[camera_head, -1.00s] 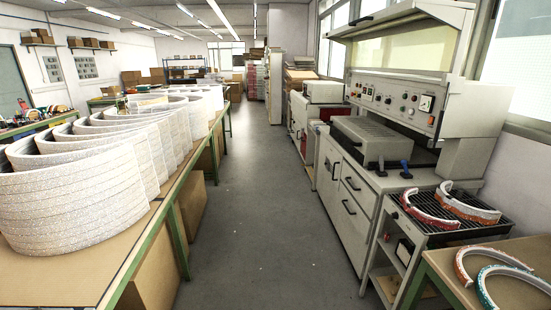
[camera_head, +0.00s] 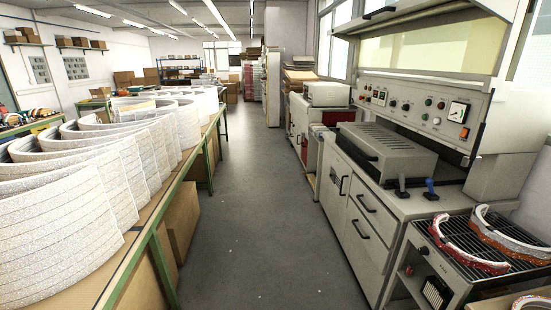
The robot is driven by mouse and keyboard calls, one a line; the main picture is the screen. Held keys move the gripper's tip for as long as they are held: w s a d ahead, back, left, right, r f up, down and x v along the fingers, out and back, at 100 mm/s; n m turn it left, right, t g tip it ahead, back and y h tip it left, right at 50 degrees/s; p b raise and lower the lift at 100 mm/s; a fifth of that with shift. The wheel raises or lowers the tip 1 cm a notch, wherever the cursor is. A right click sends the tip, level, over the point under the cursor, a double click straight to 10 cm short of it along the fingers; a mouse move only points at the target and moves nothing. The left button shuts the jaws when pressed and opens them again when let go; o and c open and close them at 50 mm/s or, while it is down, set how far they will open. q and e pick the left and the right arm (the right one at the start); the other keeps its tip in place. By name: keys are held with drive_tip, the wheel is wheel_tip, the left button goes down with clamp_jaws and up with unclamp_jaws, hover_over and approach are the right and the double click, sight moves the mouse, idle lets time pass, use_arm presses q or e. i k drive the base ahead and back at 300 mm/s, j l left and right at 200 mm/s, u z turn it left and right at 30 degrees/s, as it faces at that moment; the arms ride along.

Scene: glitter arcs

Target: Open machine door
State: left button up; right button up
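The grey machine (camera_head: 395,195) stands along the right side of the aisle. It has a control panel (camera_head: 425,108) with knobs and buttons, and a boxy grey unit (camera_head: 388,148) with a slotted top on its counter. A black (camera_head: 402,187) and a blue (camera_head: 430,188) lever stand at the front of that unit. Cabinet fronts with dark handles (camera_head: 367,202) show below the counter; they look shut. Which part is the machine door I cannot tell. Neither of my grippers is in view.
A long green-framed table (camera_head: 150,215) with stacks of curved white glittery strips (camera_head: 65,215) lines the left. Red and white arcs (camera_head: 470,246) lie on a black rack (camera_head: 505,262) at the right. The grey floor aisle (camera_head: 255,180) between is clear.

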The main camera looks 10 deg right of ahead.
sight(343, 171)
drive_tip(key=i+j+z, duration=0.15)
drive_tip(key=i, duration=0.65)
drive_tip(key=i+j+z, duration=0.1)
drive_tip(key=i+z, duration=0.3)
drive_tip(key=i+j+z, duration=0.2)
drive_tip(key=i+z, duration=0.2)
drive_tip(key=i+j+z, duration=0.8)
